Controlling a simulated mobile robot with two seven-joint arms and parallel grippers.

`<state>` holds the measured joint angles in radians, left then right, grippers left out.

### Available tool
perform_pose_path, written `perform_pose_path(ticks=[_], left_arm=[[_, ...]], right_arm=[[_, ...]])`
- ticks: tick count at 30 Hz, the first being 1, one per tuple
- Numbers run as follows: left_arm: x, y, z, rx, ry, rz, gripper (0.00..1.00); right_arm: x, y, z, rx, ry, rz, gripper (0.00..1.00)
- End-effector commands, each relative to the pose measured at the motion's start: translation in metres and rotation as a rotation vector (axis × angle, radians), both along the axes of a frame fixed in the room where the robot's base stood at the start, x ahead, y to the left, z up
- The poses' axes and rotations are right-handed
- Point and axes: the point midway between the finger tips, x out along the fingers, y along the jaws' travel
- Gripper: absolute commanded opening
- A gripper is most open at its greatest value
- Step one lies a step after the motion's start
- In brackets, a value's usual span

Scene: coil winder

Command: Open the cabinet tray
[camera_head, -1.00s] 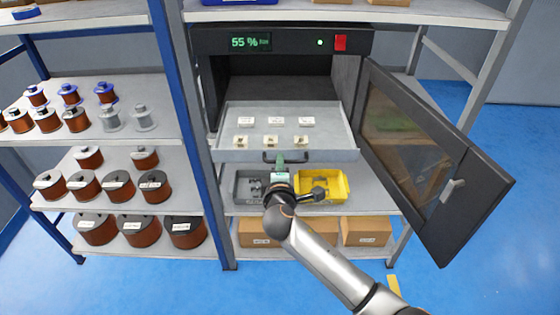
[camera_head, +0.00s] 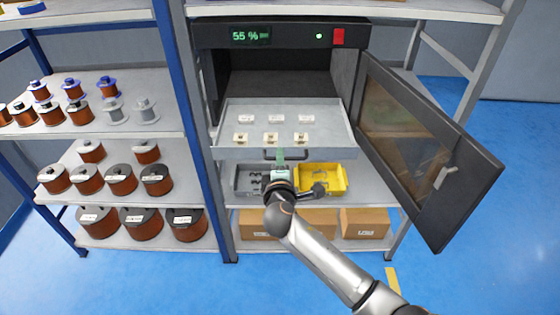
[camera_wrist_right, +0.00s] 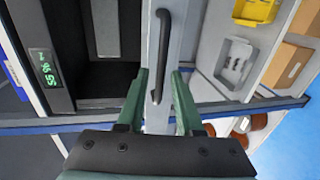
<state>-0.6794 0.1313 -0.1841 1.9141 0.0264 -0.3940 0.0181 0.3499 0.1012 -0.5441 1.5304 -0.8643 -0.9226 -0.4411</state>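The grey cabinet tray (camera_head: 226,140) is slid out of the open dark cabinet (camera_head: 202,60) and sticks out at the front. Several small pale labelled parts stand on it in two rows. Its dark bar handle (camera_head: 299,154) is on the front face. My right gripper (camera_head: 280,156) is at the handle, just below the tray front. In the right wrist view the handle (camera_wrist_right: 163,50) runs between the two green fingers of the gripper (camera_wrist_right: 161,74), with gaps on both sides, so the gripper is open around its end. My left gripper is not in view.
The cabinet door (camera_head: 450,150) stands wide open to the right. Below the tray are a grey bin (camera_head: 243,180) and a yellow bin (camera_head: 335,183), with cardboard boxes (camera_head: 365,224) lower down. Shelves of copper spools (camera_head: 120,179) stand left. Blue floor is clear at right.

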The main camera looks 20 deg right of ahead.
Motion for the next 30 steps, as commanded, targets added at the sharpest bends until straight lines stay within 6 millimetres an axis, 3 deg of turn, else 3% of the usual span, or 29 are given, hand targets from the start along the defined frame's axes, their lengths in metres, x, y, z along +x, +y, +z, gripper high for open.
perform_pose_path(ticks=[9,14,30], left_arm=[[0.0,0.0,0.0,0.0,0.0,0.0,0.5],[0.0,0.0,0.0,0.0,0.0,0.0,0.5],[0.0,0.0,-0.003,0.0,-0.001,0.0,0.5]], right_arm=[[-0.001,0.0,0.0,0.0,0.0,0.001,0.42],[-0.012,0.004,0.002,0.001,0.001,0.002,0.42],[-0.104,0.031,0.022,0.002,0.002,0.002,0.42]])
